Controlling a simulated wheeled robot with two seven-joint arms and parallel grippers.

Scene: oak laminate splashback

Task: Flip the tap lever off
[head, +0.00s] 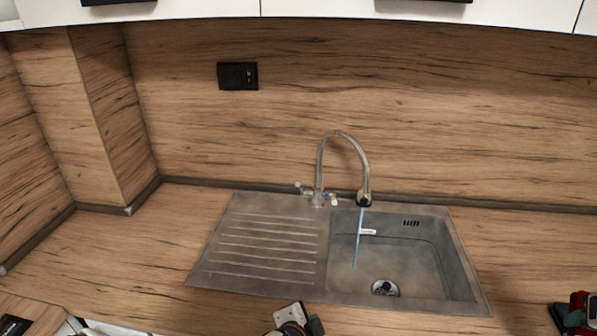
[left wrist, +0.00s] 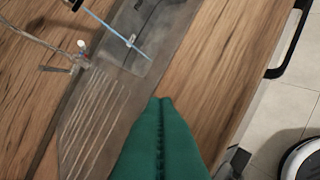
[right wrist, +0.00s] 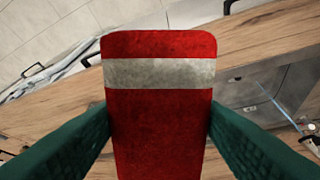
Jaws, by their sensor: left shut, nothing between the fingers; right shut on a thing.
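The tap (head: 343,137) has a tall curved spout and stands at the back of the steel sink (head: 270,285). Small levers sit at its base: one lever (head: 301,188) sticks out left, and a pale one with red and blue marks (head: 331,200) sits right. A thin blue water stream (head: 357,245) runs from the spout into the basin. In the left wrist view the tap base (left wrist: 81,46) is at upper left, apart from my left gripper (left wrist: 166,101), whose green fingers are shut and empty. My right gripper (right wrist: 160,118) is shut on a red object with a pale band (right wrist: 160,45).
A ribbed drainboard (head: 265,240) lies left of the basin. A black socket (head: 238,76) is on the wood splashback. White upper cabinets (head: 190,10) hang above. The wood counter (head: 120,240) is clear on the left.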

